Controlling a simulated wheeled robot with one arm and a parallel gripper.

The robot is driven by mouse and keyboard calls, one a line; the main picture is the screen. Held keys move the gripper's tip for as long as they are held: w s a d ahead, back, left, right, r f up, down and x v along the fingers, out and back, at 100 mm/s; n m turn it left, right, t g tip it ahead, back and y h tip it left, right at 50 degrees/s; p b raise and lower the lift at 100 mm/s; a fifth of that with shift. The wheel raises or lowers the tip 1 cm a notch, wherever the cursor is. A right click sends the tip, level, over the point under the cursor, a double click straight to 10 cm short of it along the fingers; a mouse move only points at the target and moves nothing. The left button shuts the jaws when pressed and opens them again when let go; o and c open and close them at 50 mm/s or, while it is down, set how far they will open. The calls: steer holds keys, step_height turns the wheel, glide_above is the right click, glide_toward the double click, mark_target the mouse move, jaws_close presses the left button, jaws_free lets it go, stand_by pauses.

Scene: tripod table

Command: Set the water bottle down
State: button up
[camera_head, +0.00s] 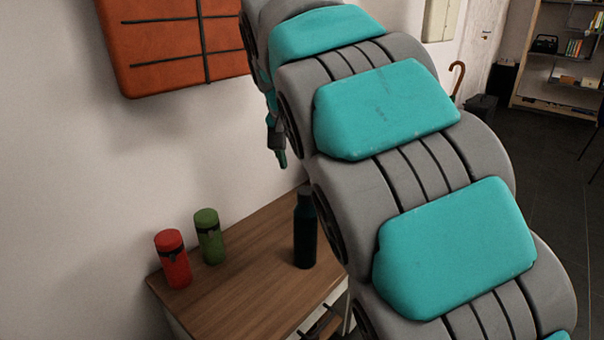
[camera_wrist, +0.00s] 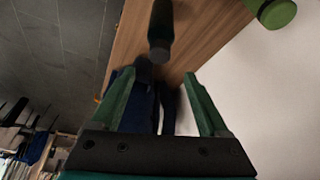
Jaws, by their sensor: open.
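The water bottle (camera_head: 305,232) is dark and stands upright on the wooden table (camera_head: 235,290), close to my arm in the head view. In the wrist view the bottle (camera_wrist: 160,32) is seen from above, beyond the fingertips and apart from them. My gripper (camera_wrist: 160,73) has its two green fingers spread wide with nothing held between them. In the head view my gripper (camera_head: 281,158) shows small, pointing down above and a little left of the bottle. The right part of the table is hidden behind my arm.
A red canister (camera_head: 173,262) and a green canister (camera_head: 209,238) stand on the table left of the bottle. The white wall (camera_head: 60,200) rises behind the table, with an orange panel (camera_head: 170,45) on it. Shelves (camera_head: 565,60) stand far off at the right.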

steer(key=shift+s+r, duration=0.15)
steer(key=shift+r, duration=0.15)
steer(key=s+d+f+g, duration=0.2)
steer(key=s+d+f, duration=0.3)
steer(key=s+d, duration=0.2)
steer(key=s+d+f+g, duration=0.1)
steer(key=s+d+f, duration=0.3)
steer(key=s+d, duration=0.35)
steer(key=s+d+f+n+g, duration=0.1)
steer(key=s+f, duration=0.3)
steer(key=s, duration=0.3)
steer(key=s+d+f+n+g, duration=0.1)
steer(key=s+f, duration=0.3)
steer(key=s, duration=0.4)
steer(key=s+d+f+n+g+y, duration=0.1)
steer(key=s+d+f, duration=0.1)
steer(key=s+f, duration=0.3)
steer(key=shift+s, duration=1.15)
